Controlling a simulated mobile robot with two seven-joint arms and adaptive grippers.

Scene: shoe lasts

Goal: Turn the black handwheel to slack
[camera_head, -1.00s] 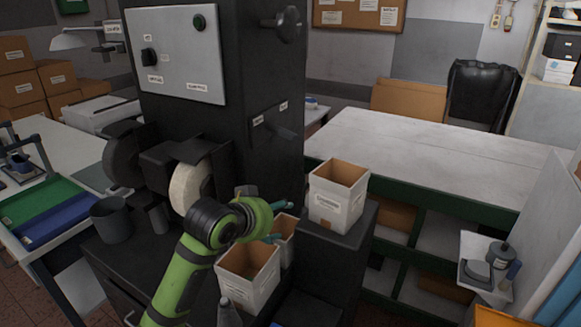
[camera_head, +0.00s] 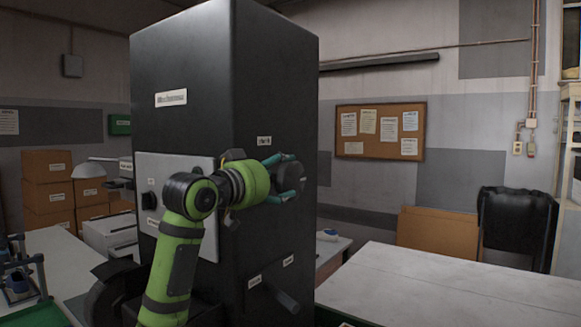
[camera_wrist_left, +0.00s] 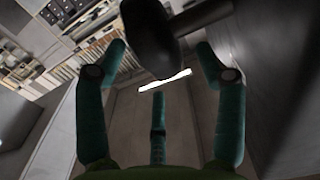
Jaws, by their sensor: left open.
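The black handwheel (camera_head: 289,174) sticks out from the right-hand face of the tall black machine cabinet (camera_head: 276,85). A small white label (camera_head: 264,141) is just above it. My left gripper (camera_head: 284,180) is at the handwheel, its teal fingers open around or beside the rim. In the left wrist view the dark handwheel (camera_wrist_left: 150,42) and its shaft lie between the spread fingertips of my left gripper (camera_wrist_left: 160,66). I cannot tell whether any finger touches the wheel. The forearm hides part of the control panel (camera_head: 148,171). My right gripper is not in view.
A second black knob or bar (camera_head: 287,300) juts from the same face lower down. A pale table (camera_head: 430,290) stands at the right, with a black chair (camera_head: 515,225) behind it. Cardboard boxes (camera_head: 48,185) are stacked at the left. The space right of the handwheel is free.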

